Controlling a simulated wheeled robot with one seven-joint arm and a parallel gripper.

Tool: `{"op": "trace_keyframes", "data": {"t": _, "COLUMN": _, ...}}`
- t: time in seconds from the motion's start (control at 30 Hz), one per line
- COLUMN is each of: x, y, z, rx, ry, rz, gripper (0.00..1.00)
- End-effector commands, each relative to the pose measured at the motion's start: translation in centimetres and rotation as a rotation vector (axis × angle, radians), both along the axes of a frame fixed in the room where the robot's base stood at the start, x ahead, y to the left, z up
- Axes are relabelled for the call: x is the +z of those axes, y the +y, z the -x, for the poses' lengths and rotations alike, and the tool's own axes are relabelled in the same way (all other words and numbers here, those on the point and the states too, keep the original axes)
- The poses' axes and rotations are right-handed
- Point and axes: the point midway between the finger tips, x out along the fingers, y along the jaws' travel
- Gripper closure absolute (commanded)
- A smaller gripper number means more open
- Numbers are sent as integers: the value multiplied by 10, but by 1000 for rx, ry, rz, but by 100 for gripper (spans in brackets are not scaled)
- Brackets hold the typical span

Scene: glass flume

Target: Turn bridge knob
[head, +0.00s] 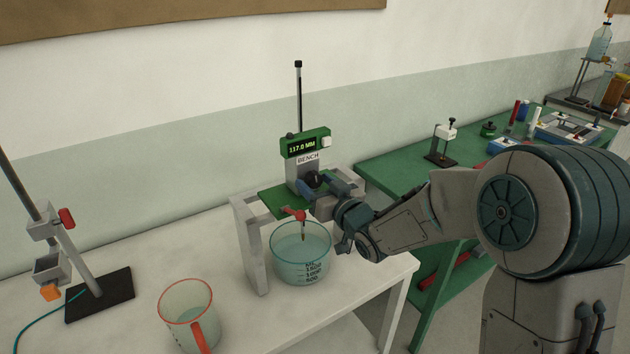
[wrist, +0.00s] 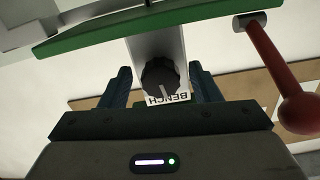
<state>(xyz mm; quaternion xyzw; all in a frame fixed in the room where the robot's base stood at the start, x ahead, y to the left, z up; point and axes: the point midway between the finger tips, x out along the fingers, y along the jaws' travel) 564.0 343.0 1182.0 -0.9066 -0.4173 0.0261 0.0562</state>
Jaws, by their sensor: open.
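The black bridge knob (head: 314,179) sits low on the grey post of a gauge labelled BENCH. In the wrist view the knob (wrist: 160,78) is round and ridged, with a pale pointer line. The gauge's green display (head: 305,144) reads about 117.0 MM. My gripper (head: 318,190) is at the knob, coming from the right. In the wrist view my gripper (wrist: 162,75) is open, one blue finger on each side of the knob, with visible gaps. Whether the fingertips reach fully around the knob's depth I cannot tell.
A red-handled lever (head: 294,214) is close under my gripper; it also shows in the wrist view (wrist: 295,105). A red-handled jug (head: 188,310) and a clamp stand (head: 98,294) are on the left. A green bench (head: 400,168) is behind.

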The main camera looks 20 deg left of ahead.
Motion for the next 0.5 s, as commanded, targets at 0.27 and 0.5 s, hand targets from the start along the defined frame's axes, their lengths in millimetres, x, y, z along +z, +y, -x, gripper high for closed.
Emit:
{"op": "trace_keyframes", "data": {"t": 0.27, "x": 0, "y": 1, "z": -1, "rx": 0, "ry": 0, "rz": 0, "gripper": 43}}
{"op": "trace_keyframes", "data": {"t": 0.5, "x": 0, "y": 2, "z": -1, "rx": 0, "ry": 0, "rz": 0, "gripper": 88}}
